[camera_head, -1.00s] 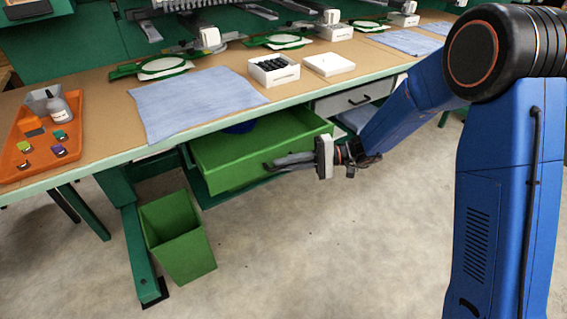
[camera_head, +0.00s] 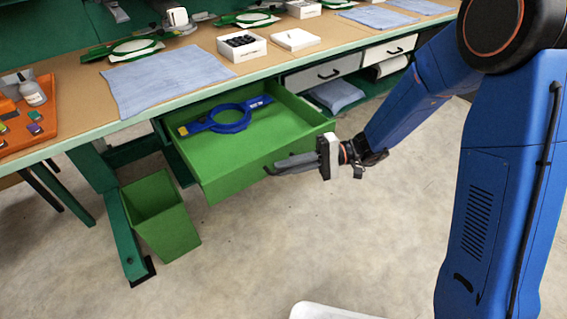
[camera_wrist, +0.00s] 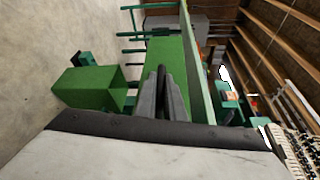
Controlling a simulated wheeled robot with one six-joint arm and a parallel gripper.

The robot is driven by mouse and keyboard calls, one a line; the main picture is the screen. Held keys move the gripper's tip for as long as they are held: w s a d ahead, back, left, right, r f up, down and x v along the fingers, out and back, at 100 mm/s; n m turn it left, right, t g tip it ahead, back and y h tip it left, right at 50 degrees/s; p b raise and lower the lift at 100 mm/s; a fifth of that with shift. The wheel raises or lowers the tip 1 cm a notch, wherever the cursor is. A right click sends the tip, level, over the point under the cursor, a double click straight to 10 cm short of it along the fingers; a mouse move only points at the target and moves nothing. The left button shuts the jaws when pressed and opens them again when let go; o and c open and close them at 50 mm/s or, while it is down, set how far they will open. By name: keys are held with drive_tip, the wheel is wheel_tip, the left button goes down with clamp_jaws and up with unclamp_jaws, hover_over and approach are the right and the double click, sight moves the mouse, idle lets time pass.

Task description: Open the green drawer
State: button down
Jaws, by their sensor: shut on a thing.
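The green drawer (camera_head: 235,170) stands well out from under the table, its inside open to view. A blue ring-shaped frame with two arms (camera_head: 232,118) lies flat in it. My gripper (camera_head: 277,168) is at the drawer's front, its fingers shut on the dark handle (camera_head: 267,170). The fingers hide most of the handle.
A green bin (camera_head: 160,215) stands on the floor left of the drawer. An orange tray (camera_head: 50,125) lies on the tabletop. The floor before the drawer is clear.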

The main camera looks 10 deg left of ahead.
drive_tip(key=c, duration=1.8)
unclamp_jaws()
drive_tip(key=shift+c, duration=0.2)
drive_tip(key=v, duration=1.7)
drive_tip(key=shift+w+d, duration=0.15)
drive_tip(key=shift+w, duration=0.05)
